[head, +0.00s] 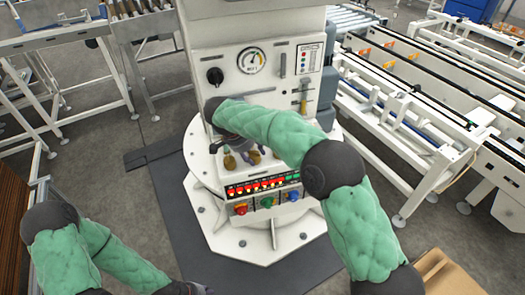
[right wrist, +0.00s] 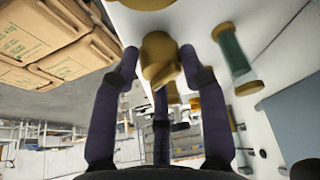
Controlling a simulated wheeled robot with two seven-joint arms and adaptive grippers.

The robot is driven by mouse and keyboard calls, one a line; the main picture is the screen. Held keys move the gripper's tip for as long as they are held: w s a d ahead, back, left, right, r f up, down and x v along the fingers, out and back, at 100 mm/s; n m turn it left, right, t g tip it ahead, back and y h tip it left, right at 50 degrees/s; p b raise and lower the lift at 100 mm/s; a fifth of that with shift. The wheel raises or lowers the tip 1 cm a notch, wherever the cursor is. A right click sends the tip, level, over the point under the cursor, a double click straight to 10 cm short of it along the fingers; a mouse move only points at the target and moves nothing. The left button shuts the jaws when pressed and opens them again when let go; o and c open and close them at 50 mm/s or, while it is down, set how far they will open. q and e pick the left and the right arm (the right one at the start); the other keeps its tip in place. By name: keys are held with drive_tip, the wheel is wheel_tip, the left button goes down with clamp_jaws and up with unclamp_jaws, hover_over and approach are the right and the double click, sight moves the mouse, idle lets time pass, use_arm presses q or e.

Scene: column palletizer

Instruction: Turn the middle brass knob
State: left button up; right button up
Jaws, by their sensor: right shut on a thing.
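A brass knob (right wrist: 160,62) sits between the dark fingers of my right gripper (right wrist: 160,75) in the right wrist view, and the gripper is shut on it. In the head view my right gripper (head: 243,150) is at the front of the white column, below the gauge, mostly hidden by my own green forearm. A brass knob (head: 229,162) shows just under the forearm there. I cannot tell for certain from the head view which knob of the row is held. My left gripper (head: 186,289) is at the bottom edge, cut off, away from the panel.
The panel carries a round gauge (head: 251,60), a black knob (head: 215,76) and a lit switch strip (head: 262,185) above red, green and blue buttons. A green handle with brass ends (right wrist: 232,58) is close right of the fingers. Conveyors (head: 430,100) stand to the right.

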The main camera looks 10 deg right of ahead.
sight(255, 152)
drive_tip(key=m, duration=0.1)
drive_tip(key=m+g+p, duration=0.1)
drive_tip(key=m, duration=0.1)
drive_tip(key=m+p, duration=0.1)
drive_tip(key=m, duration=0.1)
drive_tip(key=shift+w+d+g, duration=0.2)
drive_tip(key=shift+w+g, duration=0.05)
drive_tip(key=shift+g, duration=0.15)
idle(0.3)
drive_tip(key=o, duration=1.1)
drive_tip(key=shift+d, duration=0.1)
drive_tip(key=shift+c, duration=0.2)
drive_tip(key=shift+d+f, duration=0.1)
wheel_tip(255, 152, up, 10)
drive_tip(key=shift+s, duration=0.1)
